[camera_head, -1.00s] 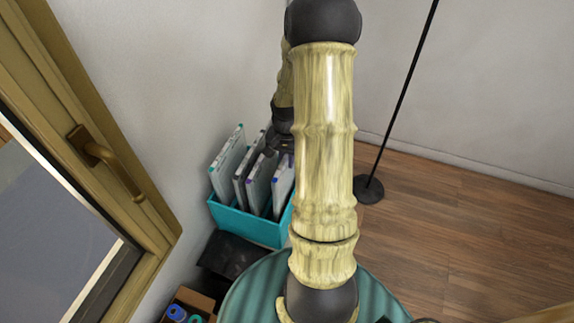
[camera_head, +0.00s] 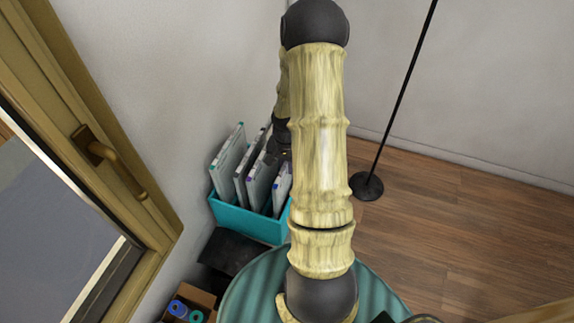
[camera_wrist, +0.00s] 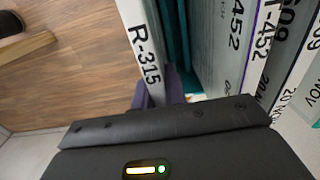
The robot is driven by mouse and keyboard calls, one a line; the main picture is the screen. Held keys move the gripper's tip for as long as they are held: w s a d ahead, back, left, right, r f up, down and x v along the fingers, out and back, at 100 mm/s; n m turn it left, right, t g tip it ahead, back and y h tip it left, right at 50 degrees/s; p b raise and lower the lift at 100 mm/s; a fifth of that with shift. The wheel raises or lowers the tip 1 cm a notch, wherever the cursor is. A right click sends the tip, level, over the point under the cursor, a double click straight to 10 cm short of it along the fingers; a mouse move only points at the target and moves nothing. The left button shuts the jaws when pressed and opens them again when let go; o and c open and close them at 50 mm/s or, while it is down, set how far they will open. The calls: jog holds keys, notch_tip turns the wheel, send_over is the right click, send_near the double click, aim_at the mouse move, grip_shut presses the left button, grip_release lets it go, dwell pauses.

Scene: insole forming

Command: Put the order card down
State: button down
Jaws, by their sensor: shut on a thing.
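A white order card marked R-315 (camera_wrist: 145,45) is between the purple fingers of my gripper (camera_wrist: 162,88) in the wrist view, and the fingers are shut on it. In the head view my gripper (camera_head: 279,152) is low over a turquoise bin (camera_head: 243,222), partly hidden behind my arm. Several cards (camera_head: 228,158) stand tilted in the bin. The rightmost card (camera_head: 282,188) stands at the bin's right end, below my gripper; it appears to be the held one. Its lower end is hidden by the bin wall, so I cannot tell if it touches the bottom.
More cards (camera_wrist: 234,50) with printed codes stand close beside the held one in the wrist view. A window frame (camera_head: 110,130) with a handle is at the left. A black lamp stand (camera_head: 367,186) is on the wooden floor, and a round teal stool (camera_head: 245,295) is in front.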

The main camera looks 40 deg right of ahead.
jog(key=shift+f, duration=0.15)
jog(key=c, duration=1.4)
grip_release()
jog(key=shift+c, duration=0.2)
notch_tip(320, 180, up, 12)
jog(key=b, duration=0.3)
jog(key=shift+r, duration=0.2)
jog(key=s+a+r+n+t, duration=0.1)
jog(key=s+a+n, duration=0.2)
jog(key=a, duration=0.7)
jog(key=s+a+r+n+t, duration=0.1)
jog(key=s+a+n, duration=0.3)
jog(key=a+n, duration=0.4)
jog(key=shift+s+a+t, duration=0.3)
jog(key=shift+a, duration=0.8)
